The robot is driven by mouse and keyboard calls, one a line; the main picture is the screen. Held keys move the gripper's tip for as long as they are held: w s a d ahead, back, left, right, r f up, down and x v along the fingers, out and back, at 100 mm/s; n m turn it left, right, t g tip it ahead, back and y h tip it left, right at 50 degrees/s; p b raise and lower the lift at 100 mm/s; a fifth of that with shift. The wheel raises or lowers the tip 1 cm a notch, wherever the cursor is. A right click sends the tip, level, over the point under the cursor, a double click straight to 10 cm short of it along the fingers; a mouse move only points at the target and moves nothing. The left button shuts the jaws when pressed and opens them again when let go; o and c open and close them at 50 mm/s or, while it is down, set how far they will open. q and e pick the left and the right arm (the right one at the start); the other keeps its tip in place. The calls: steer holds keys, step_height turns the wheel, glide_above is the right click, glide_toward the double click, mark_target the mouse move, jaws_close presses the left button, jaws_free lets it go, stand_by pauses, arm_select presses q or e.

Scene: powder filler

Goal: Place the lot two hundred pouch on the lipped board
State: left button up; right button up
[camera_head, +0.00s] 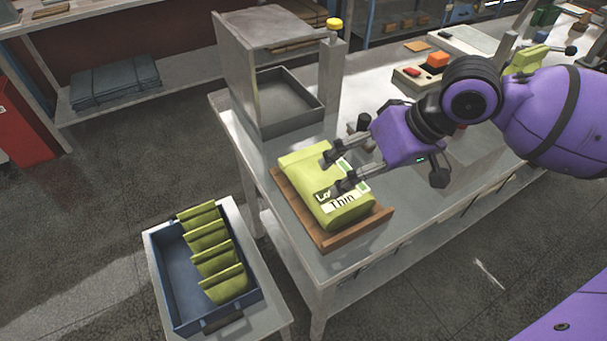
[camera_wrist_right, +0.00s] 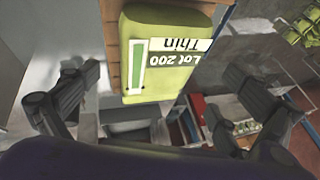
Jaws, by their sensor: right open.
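The yellow-green pouch (camera_head: 308,170) lies flat on the wooden lipped board (camera_head: 372,224) at the near end of the bench. In the right wrist view the pouch (camera_wrist_right: 152,92) carries a label reading Lot 200 and Thin, upside down. A strip of the board (camera_wrist_right: 111,42) shows beside it. My right gripper (camera_head: 333,172) is open, its two fingers spread just over the pouch's labelled end and partly covering the label. In the right wrist view the open fingers (camera_wrist_right: 170,80) stand apart from the pouch, with nothing between them. My left gripper is out of view.
A blue tray (camera_head: 163,268) with several upright green pouches stands on a low table at left. A grey filler housing (camera_head: 240,75) with a dark bin (camera_head: 290,100) is behind the board. Blocks and an orange item (camera_head: 438,60) sit farther along the bench.

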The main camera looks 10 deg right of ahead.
mark_target(325, 181)
steer(key=shift+w+a, duration=0.3)
steer(key=shift+a, duration=0.05)
steer(key=x, duration=0.7)
steer(key=shift+f+b, duration=0.25)
steer(key=shift+b, duration=0.1)
steer(key=c, duration=1)
